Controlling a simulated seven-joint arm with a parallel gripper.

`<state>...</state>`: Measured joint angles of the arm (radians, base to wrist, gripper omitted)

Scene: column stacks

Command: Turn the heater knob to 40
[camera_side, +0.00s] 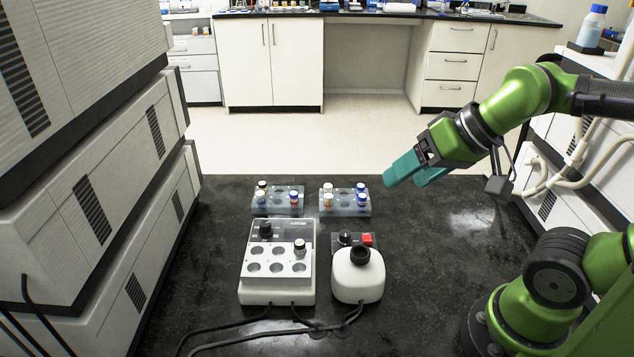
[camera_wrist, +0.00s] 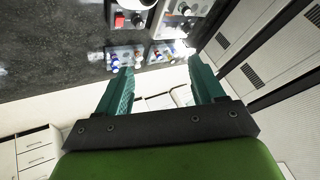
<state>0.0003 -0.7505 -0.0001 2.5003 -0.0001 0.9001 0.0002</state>
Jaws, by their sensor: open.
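The heater (camera_side: 278,262) is a white block with several round wells, standing on the dark bench left of centre in the side view. Its black knob (camera_side: 265,229) is on the back left of its top; the knob's setting is too small to read. A capped vial (camera_side: 299,247) stands in one right-hand well. My gripper (camera_side: 404,180) has two teal fingers, apart and empty, above the bench's back edge, to the right of and behind the heater. In the wrist view my gripper (camera_wrist: 160,68) is open, with the heater (camera_wrist: 168,26) partly in sight near the top.
A white mixer (camera_side: 357,280) with a black cup, a small dark knob (camera_side: 345,239) and a red switch (camera_side: 367,239) stands right of the heater. Two vial racks (camera_side: 277,208) (camera_side: 345,209) stand behind. Cables lie in front. The bench's right side is mostly clear.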

